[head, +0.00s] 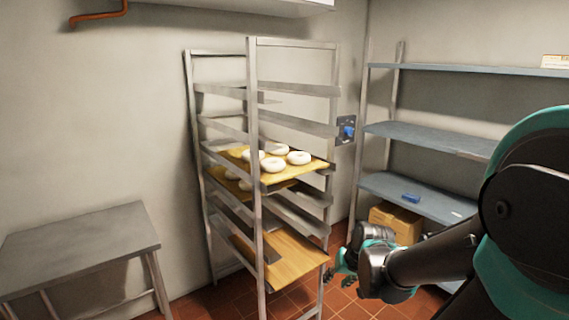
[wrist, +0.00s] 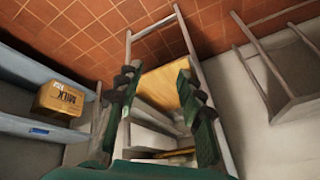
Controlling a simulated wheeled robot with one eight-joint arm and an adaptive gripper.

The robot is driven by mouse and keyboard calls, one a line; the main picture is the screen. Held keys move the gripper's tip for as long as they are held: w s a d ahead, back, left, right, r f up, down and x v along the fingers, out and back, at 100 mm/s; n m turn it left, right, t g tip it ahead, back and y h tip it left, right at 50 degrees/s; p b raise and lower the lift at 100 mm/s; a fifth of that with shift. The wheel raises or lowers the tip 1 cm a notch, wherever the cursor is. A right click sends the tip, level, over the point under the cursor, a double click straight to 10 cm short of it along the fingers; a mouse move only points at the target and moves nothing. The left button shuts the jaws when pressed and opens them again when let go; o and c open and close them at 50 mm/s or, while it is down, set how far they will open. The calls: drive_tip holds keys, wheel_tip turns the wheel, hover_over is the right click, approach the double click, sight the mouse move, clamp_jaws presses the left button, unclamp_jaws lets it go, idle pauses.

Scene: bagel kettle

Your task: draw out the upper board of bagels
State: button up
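The upper board (head: 305,172) is a yellow-brown sheet on rails about midway up a metal rack (head: 252,130). Several pale bagels (head: 274,164) lie on it. Another board (head: 272,189) with bagels sits just below, partly hidden. A lower board (head: 292,258) near the rack's bottom looks bare. My gripper (head: 348,262) is right of the rack, lower than the upper board and apart from it. In the wrist view, its two dark green fingers (wrist: 156,78) are spread with nothing between them. A tan board (wrist: 164,88) shows beyond them.
A shelf unit (head: 425,136) stands on the right, with a cardboard box (head: 396,222) low down and a blue item (head: 411,198) on a shelf. A metal table (head: 80,245) stands on the left. Tiled floor (head: 345,302) shows in front of the rack.

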drive_tip(key=s+d, duration=0.1)
drive_tip(key=s+d+f+h, duration=0.1)
drive_tip(key=s, duration=0.1)
drive_tip(key=s+d+f+h, duration=0.1)
drive_tip(key=s, duration=0.1)
drive_tip(key=shift+s+d+f+n+g, duration=0.1)
drive_tip(key=shift+s+d+n+g, duration=0.05)
drive_tip(key=shift+d+n+g, duration=0.2)
drive_tip(key=shift+c, duration=0.5)
drive_tip(key=m+t+y, duration=1)
drive_tip(key=y, duration=0.1)
approach(310, 171)
drive_tip(key=shift+x, duration=5.45)
clamp_jaws()
